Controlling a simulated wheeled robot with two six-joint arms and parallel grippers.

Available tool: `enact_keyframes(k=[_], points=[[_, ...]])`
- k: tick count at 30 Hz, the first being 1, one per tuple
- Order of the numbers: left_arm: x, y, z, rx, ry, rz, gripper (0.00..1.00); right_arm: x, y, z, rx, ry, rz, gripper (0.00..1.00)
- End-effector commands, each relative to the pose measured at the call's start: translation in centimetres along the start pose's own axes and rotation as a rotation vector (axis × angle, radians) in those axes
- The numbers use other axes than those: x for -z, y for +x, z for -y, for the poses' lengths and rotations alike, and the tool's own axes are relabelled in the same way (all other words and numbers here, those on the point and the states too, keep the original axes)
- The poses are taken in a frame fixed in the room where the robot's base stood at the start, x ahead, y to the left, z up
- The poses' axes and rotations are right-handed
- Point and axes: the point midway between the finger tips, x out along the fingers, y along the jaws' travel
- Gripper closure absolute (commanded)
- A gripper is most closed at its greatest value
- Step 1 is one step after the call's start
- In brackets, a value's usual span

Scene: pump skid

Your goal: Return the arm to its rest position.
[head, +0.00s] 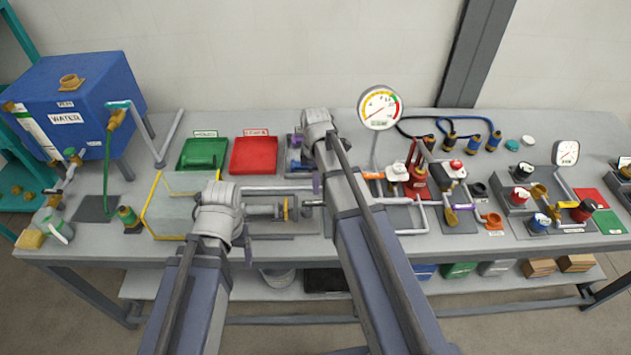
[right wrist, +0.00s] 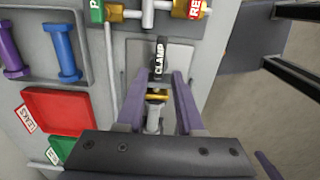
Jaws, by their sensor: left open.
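My left arm reaches in over the bench's front edge in the head view, with its wrist (head: 217,210) in front of the clear box. Of my left gripper (head: 247,254), only a purple finger shows beside the arm. My right arm (head: 345,200) reaches farther over the bench. A purple part of my right gripper (head: 316,183) shows beside it. In the right wrist view, my right gripper (right wrist: 160,75) has its two purple fingers apart. A pipe fitting with a brass ring (right wrist: 157,95) shows between them. A black handle labelled CLAMP (right wrist: 160,58) lies beyond the tips.
A red tray (head: 254,155) and green tray (head: 203,153) lie behind the arms. A clear yellow-edged box (head: 165,205) and blue water tank (head: 80,95) stand left. A gauge (head: 379,107) rises behind my right arm; valves and fittings crowd the bench's right side.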

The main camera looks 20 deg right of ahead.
Motion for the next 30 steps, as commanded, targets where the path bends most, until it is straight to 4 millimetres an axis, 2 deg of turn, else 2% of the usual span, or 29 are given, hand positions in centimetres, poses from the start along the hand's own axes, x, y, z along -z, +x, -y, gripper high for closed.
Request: enact_keyframes(k=[9, 13, 17, 21, 24, 27, 30], points=[[0.0, 0.1, 0.0, 0.0, 0.0, 0.0, 0.24, 0.0, 0.1, 0.0, 0.0, 0.001, 0.0, 0.64], [0.0, 0.2, 0.0, 0.0, 0.0, 0.0, 0.24, 1.0, 0.2, 1.5, 0.002, 0.05, 0.006, 0.64], [0.0, 0.7, -0.1, 0.0, 0.0, 0.0, 0.24, 3.6, 0.7, 5.7, 0.004, 0.216, 0.025, 0.64], [0.1, 1.2, -0.1, 0.0, -0.001, 0.0, 0.24, 6.3, 1.1, 11.2, -0.005, 0.462, 0.055, 0.64], [0.1, 1.5, -0.1, 0.0, -0.001, 0.0, 0.24, 7.6, 1.4, 14.7, -0.017, 0.628, 0.074, 0.64], [0.1, 1.7, -0.2, 0.0, -0.001, 0.0, 0.24, 8.4, 1.6, 17.4, -0.032, 0.769, 0.086, 0.64], [0.1, 1.8, -0.2, 0.0, -0.001, 0.0, 0.24, 8.9, 1.7, 19.3, -0.046, 0.873, 0.094, 0.64]])
